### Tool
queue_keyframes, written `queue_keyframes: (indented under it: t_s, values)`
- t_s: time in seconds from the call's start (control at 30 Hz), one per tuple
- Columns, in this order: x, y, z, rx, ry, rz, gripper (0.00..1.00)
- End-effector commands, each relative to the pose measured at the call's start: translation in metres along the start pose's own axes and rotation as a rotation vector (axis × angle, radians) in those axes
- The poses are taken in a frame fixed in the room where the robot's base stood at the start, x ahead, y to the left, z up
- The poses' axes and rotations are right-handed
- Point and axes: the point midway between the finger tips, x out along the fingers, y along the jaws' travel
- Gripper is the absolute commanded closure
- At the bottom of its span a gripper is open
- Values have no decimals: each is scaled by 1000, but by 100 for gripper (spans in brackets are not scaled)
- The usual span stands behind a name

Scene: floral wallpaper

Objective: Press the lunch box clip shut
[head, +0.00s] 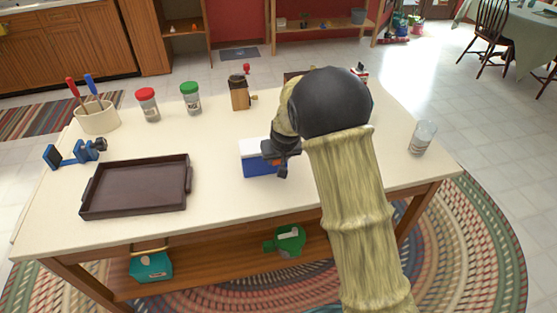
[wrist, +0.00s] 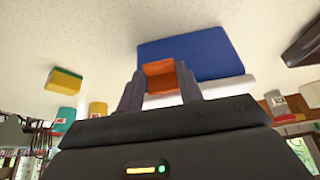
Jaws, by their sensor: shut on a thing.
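The lunch box stands on the cream table, with a blue body (head: 259,169) and a white lid (head: 253,147). My gripper (head: 279,158) is at its right front side and covers part of it in the head view. In the wrist view, the blue body (wrist: 205,52) and the white lid (wrist: 222,88) lie just beyond my fingers. The orange clip (wrist: 161,77) is between my two dark fingers (wrist: 158,84), and they are shut on it. Whether the clip is latched is hard to tell.
A dark brown tray (head: 135,211) lies left of the lunch box. A blue clamp-like tool (head: 75,155), a utensil crock (head: 97,118), red-lidded (head: 148,105) and green-lidded (head: 190,100) jars and a grinder (head: 239,94) stand behind. A clear glass (head: 422,137) stands at the right. Table near the front is clear.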

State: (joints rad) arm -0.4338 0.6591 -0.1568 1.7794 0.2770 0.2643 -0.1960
Motion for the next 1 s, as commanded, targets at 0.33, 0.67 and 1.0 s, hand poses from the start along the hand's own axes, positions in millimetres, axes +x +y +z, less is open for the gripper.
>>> queue_keyframes:
  t_s: [0.33, 0.67, 1.0]
  values:
    - [0, 0, 0, 0, 15, 0, 62]
    - [0, 0, 0, 0, 14, 0, 42]
    - [-26, -1, -1, -1, 16, -1, 42]
